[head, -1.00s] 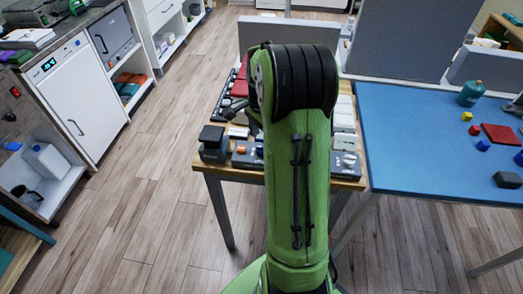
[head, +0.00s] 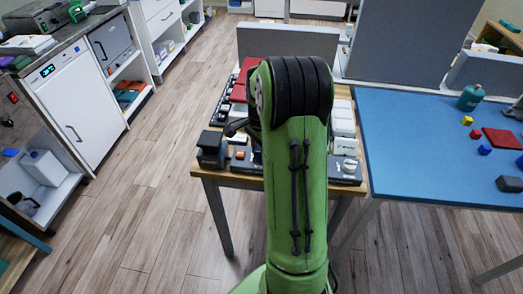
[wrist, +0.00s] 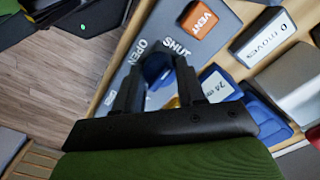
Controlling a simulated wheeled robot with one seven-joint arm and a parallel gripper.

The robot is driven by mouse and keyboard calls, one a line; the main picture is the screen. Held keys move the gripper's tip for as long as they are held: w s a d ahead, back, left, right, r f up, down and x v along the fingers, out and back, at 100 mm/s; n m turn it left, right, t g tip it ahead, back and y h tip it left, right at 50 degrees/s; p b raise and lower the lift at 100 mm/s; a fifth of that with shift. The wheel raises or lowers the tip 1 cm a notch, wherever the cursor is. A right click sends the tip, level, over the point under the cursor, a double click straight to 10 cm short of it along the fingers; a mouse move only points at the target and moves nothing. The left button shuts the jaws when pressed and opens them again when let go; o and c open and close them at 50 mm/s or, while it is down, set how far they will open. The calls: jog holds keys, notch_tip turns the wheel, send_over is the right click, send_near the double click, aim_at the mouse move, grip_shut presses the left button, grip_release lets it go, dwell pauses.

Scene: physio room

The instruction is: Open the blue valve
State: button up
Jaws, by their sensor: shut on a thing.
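The blue valve (wrist: 157,66) sits on a grey panel (wrist: 128,78) in the wrist view. White words OPEN and SHUT are printed on the panel beside it. My gripper (wrist: 159,72) has its two black fingers on either side of the valve and is shut on it. The fingers hide part of the valve, so I cannot tell its exact turn. In the head view my green arm hides the valve.
An orange VENT button (wrist: 198,20) and a white-topped counter block reading "0 moves" (wrist: 263,38) are close by. A blue item with a white label (wrist: 217,86) lies right of the fingers. The blue table (head: 410,135) stands to the right; open floor (head: 150,190) lies left.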

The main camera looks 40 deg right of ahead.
jog(key=shift+n, duration=0.3)
jog(key=n+p, duration=0.2)
jog(key=n, duration=0.1)
jog(key=shift+n, duration=0.3)
jog(key=n+p, duration=0.1)
jog(key=n, duration=0.3)
jog(key=shift+n, duration=0.3)
jog(key=n+p, duration=0.1)
jog(key=n, duration=0.3)
jog(key=shift+n, duration=0.3)
jog(key=shift+n+p, duration=0.35)
jog(key=shift+n, duration=1.85)
jog(key=o, duration=1.1)
jog(key=shift+c, duration=0.2)
